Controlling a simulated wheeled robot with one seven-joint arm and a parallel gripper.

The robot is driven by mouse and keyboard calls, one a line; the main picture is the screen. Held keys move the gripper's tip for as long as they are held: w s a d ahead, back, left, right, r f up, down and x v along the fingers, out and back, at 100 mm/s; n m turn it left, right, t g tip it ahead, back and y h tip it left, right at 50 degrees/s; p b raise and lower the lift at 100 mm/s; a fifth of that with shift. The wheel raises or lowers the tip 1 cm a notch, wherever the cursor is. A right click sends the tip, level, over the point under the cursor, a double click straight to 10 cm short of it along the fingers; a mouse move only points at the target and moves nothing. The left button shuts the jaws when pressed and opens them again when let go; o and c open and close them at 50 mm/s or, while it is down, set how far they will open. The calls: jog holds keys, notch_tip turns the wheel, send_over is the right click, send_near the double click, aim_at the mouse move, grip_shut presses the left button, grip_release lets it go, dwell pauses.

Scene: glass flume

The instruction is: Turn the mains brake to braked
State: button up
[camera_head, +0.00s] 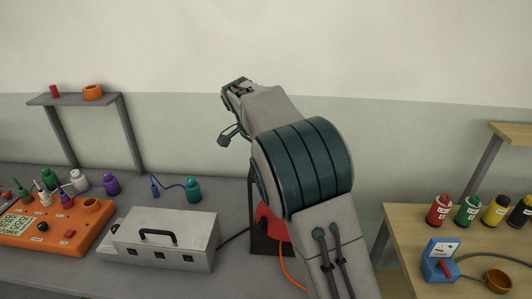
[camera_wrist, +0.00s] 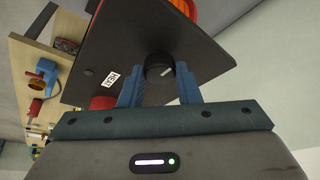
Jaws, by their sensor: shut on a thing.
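In the wrist view a round black knob (camera_wrist: 158,65) with a pale pointer line stands on a dark panel (camera_wrist: 115,50). A small white label (camera_wrist: 109,79) sits left of the knob; I cannot read it surely. The blue fingers of my gripper (camera_wrist: 158,78) are on either side of the knob and shut on it. The pointer line slants up to the right in this view. In the head view my arm hides the gripper and the knob. No mark clearly readable as braked shows.
In the head view a grey metal case (camera_head: 165,238) and an orange instrument (camera_head: 50,232) stand on the left bench. A red object (camera_head: 268,226) shows beside my arm, with an orange cable. The wooden table at right holds several bottles and a blue meter (camera_head: 440,262).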

jog(key=o, duration=1)
jog(key=v, duration=1.4)
jog(key=shift+a+b, duration=0.1)
jog(key=shift+b, duration=0.25)
